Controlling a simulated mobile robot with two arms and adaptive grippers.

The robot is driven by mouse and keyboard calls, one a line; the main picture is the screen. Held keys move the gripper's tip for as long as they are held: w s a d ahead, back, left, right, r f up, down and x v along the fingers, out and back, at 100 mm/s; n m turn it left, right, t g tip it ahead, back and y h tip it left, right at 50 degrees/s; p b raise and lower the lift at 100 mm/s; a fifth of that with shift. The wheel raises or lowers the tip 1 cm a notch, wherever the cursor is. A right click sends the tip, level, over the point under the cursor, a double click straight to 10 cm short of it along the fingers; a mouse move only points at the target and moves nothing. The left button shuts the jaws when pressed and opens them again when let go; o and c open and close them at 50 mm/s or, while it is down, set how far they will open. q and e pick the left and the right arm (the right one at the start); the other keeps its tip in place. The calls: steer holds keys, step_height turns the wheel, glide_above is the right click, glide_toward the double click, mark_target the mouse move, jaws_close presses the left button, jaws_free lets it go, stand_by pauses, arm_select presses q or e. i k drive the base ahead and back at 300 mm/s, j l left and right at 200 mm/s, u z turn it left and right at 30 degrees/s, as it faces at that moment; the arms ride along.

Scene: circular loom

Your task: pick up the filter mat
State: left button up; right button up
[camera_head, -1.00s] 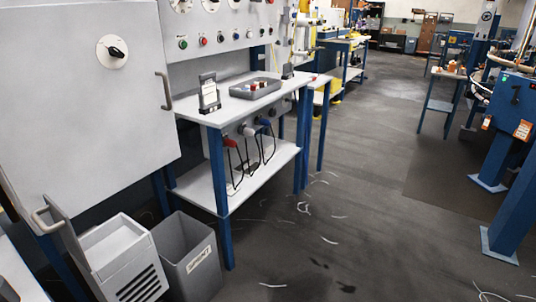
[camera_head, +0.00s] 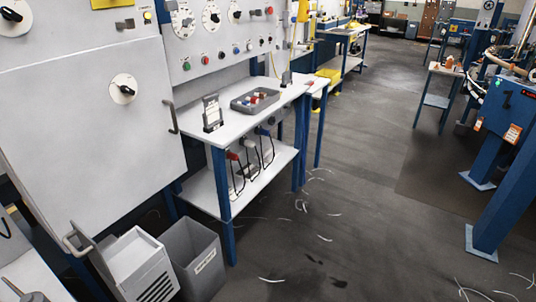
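I cannot pick out the filter mat for certain. A white box with dark slots in its front (camera_head: 156,288) stands at the lower left, below the large grey cabinet door (camera_head: 95,130). A grey panel with a handle (camera_head: 88,247) stands tilted at the box's left side. The top of the box shows a pale, flat face (camera_head: 130,252); I cannot tell whether this is a mat or part of the box. Neither of my grippers is in view.
A grey bin with a label (camera_head: 197,262) stands right beside the box. A blue-legged bench (camera_head: 235,125) holds a grey tray (camera_head: 255,99) and a small framed stand (camera_head: 212,113). Pale thread scraps (camera_head: 325,239) lie on the dark floor. A blue machine (camera_head: 500,130) stands at right; the middle aisle is clear.

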mark_target(267, 152)
steer(key=i+l, duration=0.35)
steer(key=i, duration=0.2)
steer(key=i+l+u, duration=0.1)
steer(key=i+l, duration=0.3)
steer(key=i, duration=0.1)
